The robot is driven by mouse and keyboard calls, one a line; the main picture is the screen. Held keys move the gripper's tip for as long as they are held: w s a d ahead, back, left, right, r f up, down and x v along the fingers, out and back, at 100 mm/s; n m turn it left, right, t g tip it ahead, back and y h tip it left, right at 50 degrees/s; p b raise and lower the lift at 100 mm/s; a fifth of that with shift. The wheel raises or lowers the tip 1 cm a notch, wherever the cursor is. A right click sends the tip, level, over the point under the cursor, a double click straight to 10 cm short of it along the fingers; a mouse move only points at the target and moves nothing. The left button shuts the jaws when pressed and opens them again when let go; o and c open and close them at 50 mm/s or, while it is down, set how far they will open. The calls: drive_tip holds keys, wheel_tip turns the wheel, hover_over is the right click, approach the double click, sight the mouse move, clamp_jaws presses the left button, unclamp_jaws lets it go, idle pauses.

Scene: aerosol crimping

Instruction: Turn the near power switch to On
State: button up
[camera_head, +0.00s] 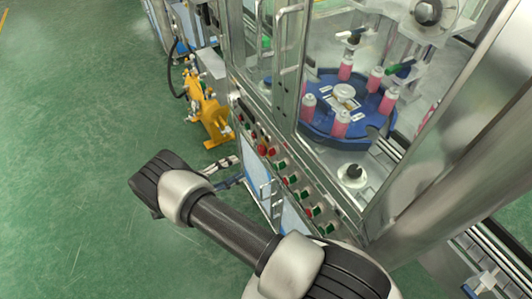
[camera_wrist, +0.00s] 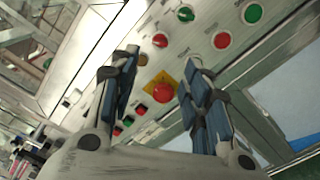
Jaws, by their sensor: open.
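The control panel (camera_wrist: 210,70) fills the upper middle of the wrist view. On it are a red knob (camera_wrist: 160,40) and a green knob (camera_wrist: 186,13), both with pale marks. I cannot tell from the picture which control is the near power switch or read its position. My gripper (camera_wrist: 161,60) is open and empty, its two blue-padded fingers reaching toward the panel. A red button on a yellow square (camera_wrist: 162,91) shows between the fingers. In the head view the panel's red and green controls (camera_head: 282,165) run down the machine front, and my arm hides part of that area.
Another red button (camera_wrist: 222,40) and green button (camera_wrist: 253,12) sit close by on the panel. A glass enclosure holds a blue turntable (camera_head: 315,120) with several pink cans. A yellow device (camera_head: 208,110) stands behind. Green floor (camera_head: 70,130) is clear at left.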

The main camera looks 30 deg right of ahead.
sight(272, 152)
drive_tip(key=d, duration=1.3)
drive_tip(key=shift+w, duration=0.25)
drive_tip(key=shift+c, duration=0.3)
clamp_jaws()
drive_tip(key=shift+m+b, duration=0.4)
drive_tip(key=shift+b, duration=0.1)
drive_tip(key=m+b, duration=0.7)
drive_tip(key=m, duration=0.4)
